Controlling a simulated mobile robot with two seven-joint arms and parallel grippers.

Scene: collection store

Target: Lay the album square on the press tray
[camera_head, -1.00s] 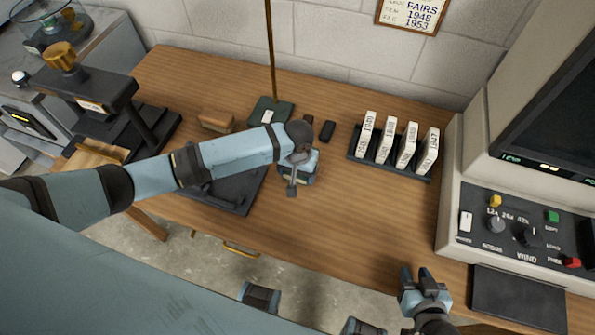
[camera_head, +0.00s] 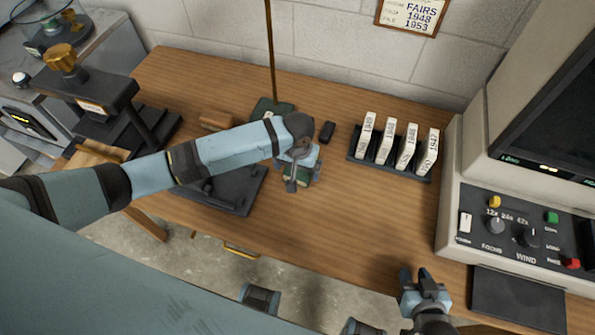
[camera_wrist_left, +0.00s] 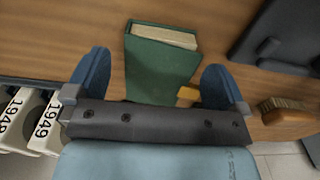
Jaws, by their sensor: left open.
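The album (camera_wrist_left: 158,68) is a green book with cream page edges, lying on the wooden table below my left gripper. In the head view only a green part of the album (camera_head: 297,179) shows under the gripper. My left gripper (camera_wrist_left: 153,78) is open, with one blue finger on each side of the album. In the head view the left gripper (camera_head: 291,184) hides most of it. The press tray (camera_head: 232,196) is dark and flat, just left of the album, partly behind my left arm. My right gripper (camera_head: 427,282) is at the table's front right; its jaw gap is unclear.
A rack of labelled white boxes (camera_head: 368,135) stands right of the album. A small black block (camera_head: 327,131) and a brown brush-like block (camera_head: 214,121) lie behind. A press with a gold knob (camera_head: 61,56) stands left, a viewer machine (camera_head: 475,210) right. The table's front middle is bare.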

